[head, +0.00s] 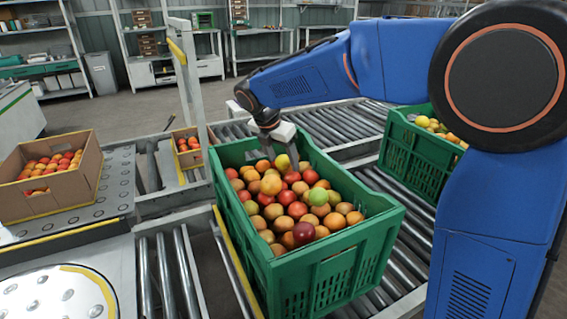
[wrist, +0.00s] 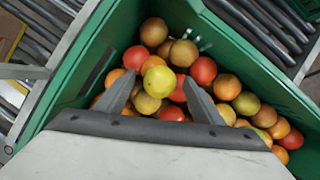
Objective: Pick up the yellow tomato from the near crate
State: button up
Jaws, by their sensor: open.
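The near crate (head: 335,268) is green and full of red, orange, yellow and greenish tomatoes; it also shows in the wrist view (wrist: 75,75). A yellow tomato (wrist: 159,81) lies on top of the heap in the wrist view, between the two fingertips as seen from there. In the head view a yellow tomato (head: 282,162) shows by the fingers, partly hidden. My gripper (wrist: 158,85) is open and points down into the crate's far part; it also shows in the head view (head: 277,150). I cannot tell whether the fingers touch the tomato.
A second green crate (head: 405,150) with yellow and orange fruit stands at the right behind my arm. Roller conveyors (head: 345,122) run around the crates. Cardboard boxes of tomatoes (head: 60,190) stand at the left. A grey post (head: 190,90) rises near the crate's far left corner.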

jog(key=c, duration=0.9)
jog(key=shift+o, duration=0.2)
jog(key=shift+r, duration=0.1)
